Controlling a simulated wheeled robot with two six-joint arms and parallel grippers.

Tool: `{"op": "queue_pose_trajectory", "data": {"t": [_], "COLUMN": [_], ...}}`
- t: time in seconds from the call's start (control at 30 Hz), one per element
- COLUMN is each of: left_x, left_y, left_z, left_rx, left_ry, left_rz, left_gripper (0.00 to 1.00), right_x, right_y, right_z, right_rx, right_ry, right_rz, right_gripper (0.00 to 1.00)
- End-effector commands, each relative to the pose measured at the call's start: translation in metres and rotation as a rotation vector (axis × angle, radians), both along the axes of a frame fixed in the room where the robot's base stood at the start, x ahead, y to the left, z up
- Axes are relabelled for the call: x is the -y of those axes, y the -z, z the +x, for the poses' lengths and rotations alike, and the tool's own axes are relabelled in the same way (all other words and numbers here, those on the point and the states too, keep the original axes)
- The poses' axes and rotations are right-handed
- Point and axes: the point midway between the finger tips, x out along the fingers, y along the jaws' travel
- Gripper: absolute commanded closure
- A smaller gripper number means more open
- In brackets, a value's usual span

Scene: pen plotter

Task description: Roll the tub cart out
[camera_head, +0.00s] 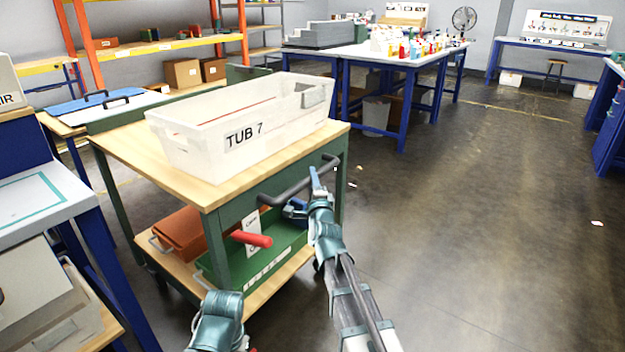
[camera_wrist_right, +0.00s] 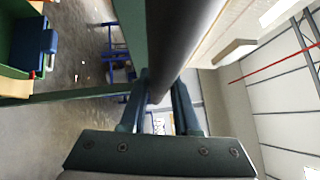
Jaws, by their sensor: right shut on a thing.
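The tub cart (camera_head: 118,148) has a wooden top and a green frame. A clear tub (camera_head: 187,152) labelled "TUB 7" stands on its top. A dark handle bar (camera_head: 290,190) runs along the cart's near side. My right gripper (camera_head: 316,182) is at the right end of this bar and shut on it. In the right wrist view the bar (camera_wrist_right: 183,40) passes between the two fingers of my right gripper (camera_wrist_right: 160,100).
The cart's lower shelf (camera_head: 262,287) carries a green bin (camera_head: 285,250) and an orange-brown case (camera_head: 180,232). A blue-legged bench (camera_head: 40,205) stands close on the left. A worktable (camera_head: 385,62) stands behind the cart.

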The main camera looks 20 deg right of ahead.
Motion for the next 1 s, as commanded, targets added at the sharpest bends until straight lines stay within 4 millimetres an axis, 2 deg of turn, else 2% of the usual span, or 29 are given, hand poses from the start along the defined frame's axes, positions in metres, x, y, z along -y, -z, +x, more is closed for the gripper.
{"op": "queue_pose_trajectory", "data": {"t": [0.4, 0.43, 0.57, 1.0], "left_x": [0.0, 0.0, -0.0001, -0.0001], "left_y": [0.0, 0.0, 0.0, 0.0008], "left_z": [0.0002, 0.0002, 0.0001, 0.0001], "left_rx": [0.0, 0.0, 0.0, 0.0], "left_ry": [0.0, 0.0, 0.0, 0.0], "left_rz": [0.0, 0.0, 0.0, 0.0], "left_gripper": [1.0, 1.0, 1.0, 1.0], "right_x": [-0.0023, -0.0024, -0.0018, -0.0015], "right_y": [0.0004, 0.0004, 0.0002, 0.0008], "right_z": [0.001, 0.001, 0.001, -0.0035], "right_rx": [-0.001, -0.002, -0.002, 0.0], "right_ry": [-0.004, -0.004, -0.003, -0.001], "right_rz": [0.001, 0.001, 0.0, 0.0], "right_gripper": [1.0, 0.65, 0.41, 0.41]}}
